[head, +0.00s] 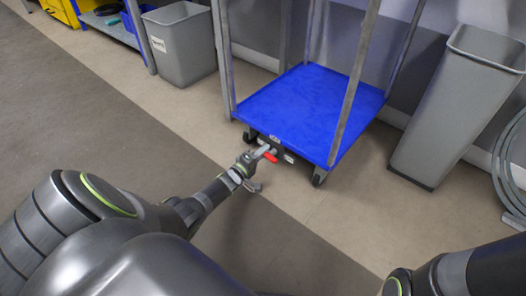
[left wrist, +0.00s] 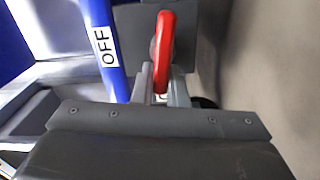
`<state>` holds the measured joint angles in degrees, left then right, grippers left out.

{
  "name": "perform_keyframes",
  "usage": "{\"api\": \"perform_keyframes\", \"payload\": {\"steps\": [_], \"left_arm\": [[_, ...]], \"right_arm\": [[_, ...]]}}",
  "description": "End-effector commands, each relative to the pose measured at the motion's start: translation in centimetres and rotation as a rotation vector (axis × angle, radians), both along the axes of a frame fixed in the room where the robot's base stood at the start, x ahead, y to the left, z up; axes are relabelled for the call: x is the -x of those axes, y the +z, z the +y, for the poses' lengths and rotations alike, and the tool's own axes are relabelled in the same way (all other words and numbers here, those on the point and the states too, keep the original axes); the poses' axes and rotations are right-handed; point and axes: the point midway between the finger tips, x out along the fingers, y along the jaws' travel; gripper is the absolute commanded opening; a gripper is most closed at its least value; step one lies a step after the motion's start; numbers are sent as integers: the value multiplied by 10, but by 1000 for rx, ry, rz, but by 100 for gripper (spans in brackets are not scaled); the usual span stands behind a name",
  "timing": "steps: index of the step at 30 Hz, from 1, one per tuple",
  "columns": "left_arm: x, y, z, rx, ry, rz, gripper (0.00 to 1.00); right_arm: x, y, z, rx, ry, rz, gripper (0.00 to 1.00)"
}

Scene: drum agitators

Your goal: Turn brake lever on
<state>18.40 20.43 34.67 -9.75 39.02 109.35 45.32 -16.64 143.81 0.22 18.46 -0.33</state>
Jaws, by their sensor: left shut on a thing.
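The red brake lever (head: 270,157) is at the lower front edge of the blue cart (head: 312,105) in the head view. A white OFF label (left wrist: 106,47) is on the blue edge left of the lever. The lever's lower part is hidden by the gripper. My right gripper is out of view.
A tall grey bin (head: 455,105) stands right of the cart, with coiled grey hoops (head: 507,170) beside it. Another grey bin (head: 181,48) and a blue shelf (head: 110,30) stand at the back left. The floor before the cart is clear.

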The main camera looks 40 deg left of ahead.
Motion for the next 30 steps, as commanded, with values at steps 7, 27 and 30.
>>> {"api": "perform_keyframes", "payload": {"steps": [7, 27, 30], "left_arm": [[0, -4, 0, 114, 1, 12, 0], [0, -5, 0, 165, 1, 16, 15], [0, -5, 0, 164, 1, 16, 28]], "right_arm": [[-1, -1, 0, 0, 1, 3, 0], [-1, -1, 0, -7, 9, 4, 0], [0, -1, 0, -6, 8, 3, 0]]}}
